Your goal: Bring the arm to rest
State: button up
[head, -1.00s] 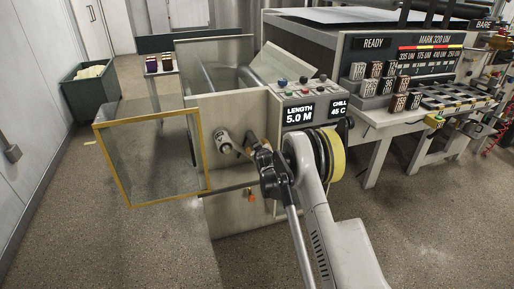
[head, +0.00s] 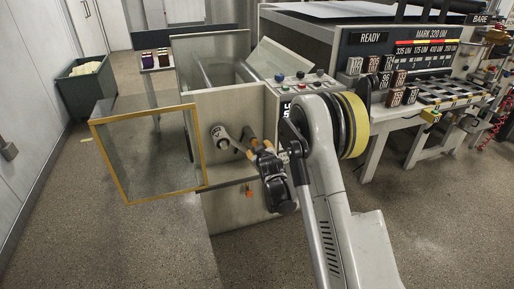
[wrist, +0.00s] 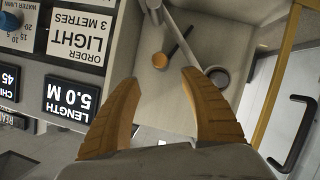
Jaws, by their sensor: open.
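My gripper (head: 257,143) is in front of the cream end panel of the coating machine (head: 234,108). Its two orange fingers show spread apart and empty in the wrist view (wrist: 160,78). A grey crank (head: 220,136) sticks out of the panel just left of the fingers. The wrist view shows the crank's bar (wrist: 181,34) and a dark round end (wrist: 217,75) beyond the fingertips. An orange knob (wrist: 160,60) on the panel shows between the fingers. I see no contact between fingers and crank.
A yellow-framed clear door (head: 150,153) stands open at the left. The length display (wrist: 70,104) reads 5.0 M in the wrist view. A bench with sample blocks (head: 405,97) is at the right, and a green bin (head: 85,90) at the far left. Floor at the front is clear.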

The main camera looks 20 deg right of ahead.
dwell(0.4)
jog(key=s+a+r+m+g, duration=0.2)
jog(key=s+a+r+g, duration=0.15)
jog(key=s+r, duration=1.4)
jog(key=s+a+f+g, duration=0.1)
jog(key=s+a, duration=0.1)
jog(key=s, duration=1.1)
jog(key=s+a+f+m+g+y, duration=0.1)
jog(key=s+a+g, duration=0.1)
jog(key=s, duration=1.2)
jog(key=shift+s+m+y, duration=0.25)
jog(key=shift+m+y, duration=0.05)
